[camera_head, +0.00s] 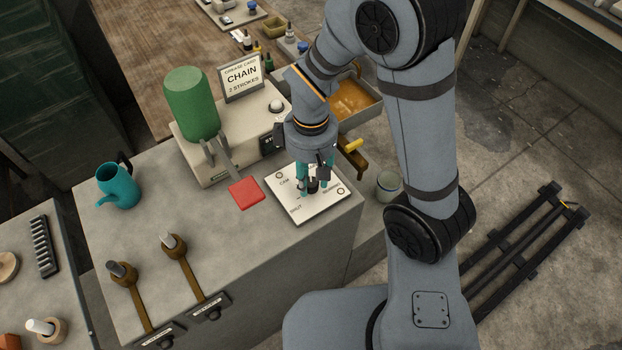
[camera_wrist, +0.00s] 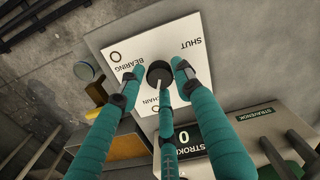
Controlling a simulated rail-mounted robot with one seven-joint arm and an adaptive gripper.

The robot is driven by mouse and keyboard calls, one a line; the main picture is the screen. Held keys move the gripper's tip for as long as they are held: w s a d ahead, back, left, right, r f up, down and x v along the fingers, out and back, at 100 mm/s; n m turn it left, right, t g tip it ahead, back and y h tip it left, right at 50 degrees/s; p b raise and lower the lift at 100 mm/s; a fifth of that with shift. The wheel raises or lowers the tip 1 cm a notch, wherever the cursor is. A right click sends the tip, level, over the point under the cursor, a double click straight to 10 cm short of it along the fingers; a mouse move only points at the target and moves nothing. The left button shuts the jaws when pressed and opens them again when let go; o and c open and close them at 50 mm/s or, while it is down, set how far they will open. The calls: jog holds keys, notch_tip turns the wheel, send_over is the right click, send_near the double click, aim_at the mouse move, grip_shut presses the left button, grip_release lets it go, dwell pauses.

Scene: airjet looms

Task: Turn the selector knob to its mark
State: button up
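The selector knob (camera_wrist: 159,73) is a round black knob on a white plate (camera_head: 286,209), with a pale pointer line that runs toward the CHAIN label side in the wrist view. The plate bears the labels SHUT, BEARING and CHAIN; CHAIN is partly hidden by a finger. My gripper (camera_wrist: 160,76) has three teal fingers spread around the knob, one on either side and one on the CHAIN side. They look open, close to the knob; contact cannot be made out. In the head view my gripper (camera_head: 314,180) points down over the plate.
A card (camera_head: 242,77) reads CHAIN, 2 STROKES. A green canister (camera_head: 190,104) on a pale dispenser and a red pad (camera_head: 245,193) stand left of the plate. A teal jug (camera_head: 118,187) and two brown levers (camera_head: 185,268) are farther left. A yellow-filled tray (camera_head: 354,98) is behind.

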jog(key=shift+o, duration=1.2)
notch_tip(320, 180, up, 6)
jog(key=p, duration=0.5)
jog(key=shift+r, duration=0.1)
notch_tip(320, 180, up, 12)
notch_tip(320, 180, down, 16)
jog(key=b, duration=0.3)
jog(key=shift+r, duration=0.1)
